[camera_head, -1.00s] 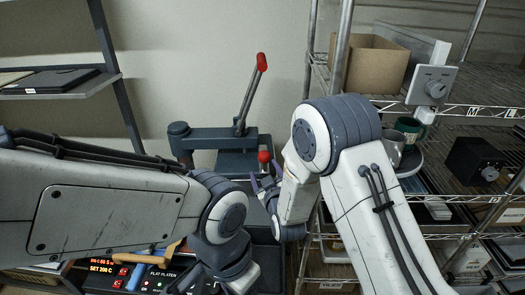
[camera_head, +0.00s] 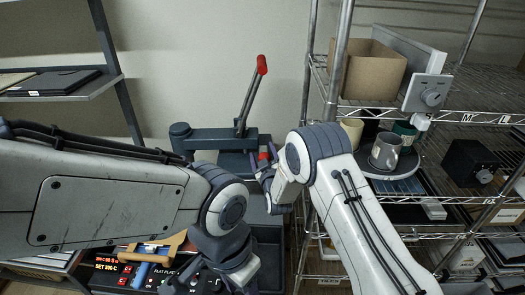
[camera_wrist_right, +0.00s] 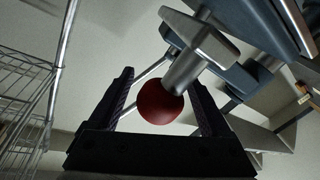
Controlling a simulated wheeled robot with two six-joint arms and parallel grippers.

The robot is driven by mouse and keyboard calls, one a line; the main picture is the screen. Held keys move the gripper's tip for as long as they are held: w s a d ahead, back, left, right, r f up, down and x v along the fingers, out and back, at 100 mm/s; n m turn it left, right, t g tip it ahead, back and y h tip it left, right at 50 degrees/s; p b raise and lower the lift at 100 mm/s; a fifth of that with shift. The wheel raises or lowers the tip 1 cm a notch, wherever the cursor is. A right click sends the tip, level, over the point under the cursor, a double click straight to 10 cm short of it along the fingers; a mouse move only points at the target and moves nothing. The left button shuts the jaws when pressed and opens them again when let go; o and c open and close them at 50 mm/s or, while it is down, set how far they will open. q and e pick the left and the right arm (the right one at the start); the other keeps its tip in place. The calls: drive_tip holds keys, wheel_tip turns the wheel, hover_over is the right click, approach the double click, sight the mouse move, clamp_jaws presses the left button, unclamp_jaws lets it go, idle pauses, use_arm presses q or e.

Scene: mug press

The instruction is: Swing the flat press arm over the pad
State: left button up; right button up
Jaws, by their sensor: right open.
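The dark blue-grey flat press (camera_head: 205,137) stands at the back centre, its horizontal arm reaching right from a round pivot post. A long lever (camera_head: 250,97) with a red grip rises from it. A red ball knob (camera_head: 263,157) sits low at the arm's right end. My right gripper (camera_head: 262,170) is at the knob. In the right wrist view the red knob (camera_wrist_right: 162,102) lies between the open fingers, with a visible gap on each side. My left gripper is low in front of the press, mostly hidden by its own wrist; its jaws cannot be made out. The pad is not clearly visible.
A wire shelf at the right holds a cardboard box (camera_head: 372,68), a grey mug (camera_head: 386,151) and other mugs on a round tray. A control panel (camera_head: 115,272) with red digits lies at lower left. A shelf (camera_head: 62,88) stands at upper left.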

drive_tip(key=shift+w, duration=0.2)
clamp_jaws()
drive_tip(key=shift+s, duration=0.1)
